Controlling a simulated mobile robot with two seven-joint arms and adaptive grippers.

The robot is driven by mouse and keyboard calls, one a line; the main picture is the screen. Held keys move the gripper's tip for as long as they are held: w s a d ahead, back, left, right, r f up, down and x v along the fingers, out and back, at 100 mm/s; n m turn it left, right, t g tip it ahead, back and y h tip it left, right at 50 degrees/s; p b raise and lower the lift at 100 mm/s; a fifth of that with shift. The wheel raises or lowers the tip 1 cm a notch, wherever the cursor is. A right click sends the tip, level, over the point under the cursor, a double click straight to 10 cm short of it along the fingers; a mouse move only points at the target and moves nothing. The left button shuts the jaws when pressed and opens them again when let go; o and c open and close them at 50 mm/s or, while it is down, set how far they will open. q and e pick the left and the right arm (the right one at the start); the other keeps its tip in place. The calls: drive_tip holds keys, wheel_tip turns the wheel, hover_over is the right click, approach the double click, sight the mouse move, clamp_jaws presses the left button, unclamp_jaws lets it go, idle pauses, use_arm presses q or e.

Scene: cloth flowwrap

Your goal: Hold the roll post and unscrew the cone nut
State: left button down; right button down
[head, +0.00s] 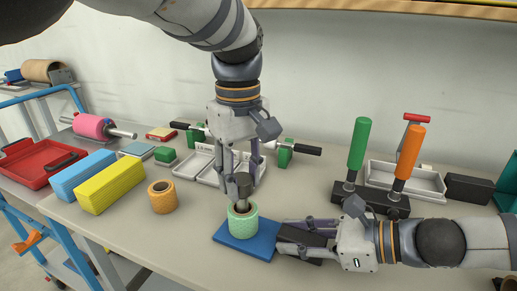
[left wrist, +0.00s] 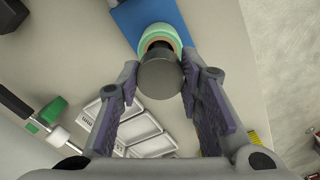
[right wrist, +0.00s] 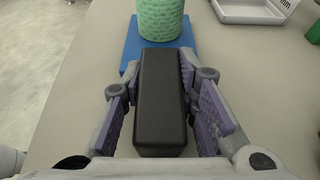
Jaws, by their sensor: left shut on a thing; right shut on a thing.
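The dark grey cone nut (head: 244,183) stands over the mouth of a pale green roll (head: 243,224). It also shows as a grey disc in the left wrist view (left wrist: 161,78). My left gripper (head: 242,176) reaches down from above and is shut on the nut. The roll stands upright on a blue base (head: 228,237), and hides the post inside it. A black block (right wrist: 162,100) extends from the blue base. My right gripper (head: 284,238) comes in low from the right and is shut on this block, one finger on each side. Whether the nut's thread is engaged is hidden.
An orange roll (head: 162,197) and yellow (head: 110,188) and blue (head: 81,176) blocks stand to the left. White trays (head: 204,165) lie behind. A black stand with green and orange handles (head: 357,143) is behind my right arm. The front table strip is clear.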

sight(241, 178)
use_arm(q)
wheel_tip(241, 178, up, 4)
drive_tip(key=shift+f, duration=0.25)
use_arm(e)
drive_tip(key=c, duration=1.2)
unclamp_jaws()
